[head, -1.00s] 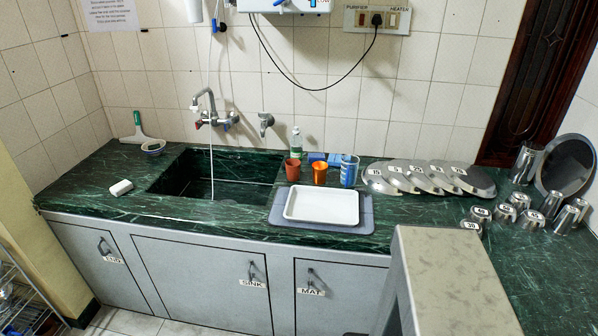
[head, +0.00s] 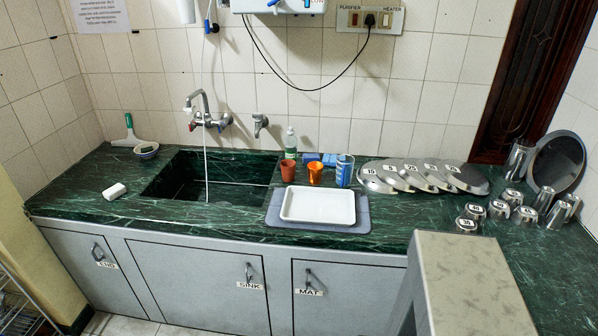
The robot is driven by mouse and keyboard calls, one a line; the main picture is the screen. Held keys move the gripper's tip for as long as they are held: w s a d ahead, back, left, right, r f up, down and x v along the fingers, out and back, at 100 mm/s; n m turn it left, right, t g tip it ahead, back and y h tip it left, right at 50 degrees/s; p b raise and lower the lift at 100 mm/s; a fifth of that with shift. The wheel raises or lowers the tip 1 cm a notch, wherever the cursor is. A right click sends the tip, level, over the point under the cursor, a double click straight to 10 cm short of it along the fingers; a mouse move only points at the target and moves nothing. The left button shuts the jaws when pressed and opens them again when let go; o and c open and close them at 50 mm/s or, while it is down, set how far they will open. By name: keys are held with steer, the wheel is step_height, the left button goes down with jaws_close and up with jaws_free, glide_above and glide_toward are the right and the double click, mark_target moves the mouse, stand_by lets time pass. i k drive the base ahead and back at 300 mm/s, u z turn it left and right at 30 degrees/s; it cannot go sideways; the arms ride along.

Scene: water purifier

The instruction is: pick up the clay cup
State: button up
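The clay cup (head: 288,171) is a small reddish-brown cup. It stands upright on the green marble counter, just right of the sink and behind the white tray. A shinier orange, copper-looking cup (head: 315,174) stands close to its right. A blue patterned cup (head: 344,171) stands further right. My gripper is not in view.
A white tray (head: 318,221) lies on a grey-blue mat (head: 361,219) in front of the cups. Numbered steel plates (head: 440,178) and tumblers (head: 500,209) fill the right. A pale-topped block (head: 470,270) rises in front. Water runs from the tap (head: 208,119).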

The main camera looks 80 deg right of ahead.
mark_target(288, 166)
steer(key=z, duration=4.55)
steer(key=i, duration=0.1)
steer(key=u, duration=3.45)
steer(key=i, duration=0.7)
steer(key=u, duration=0.5)
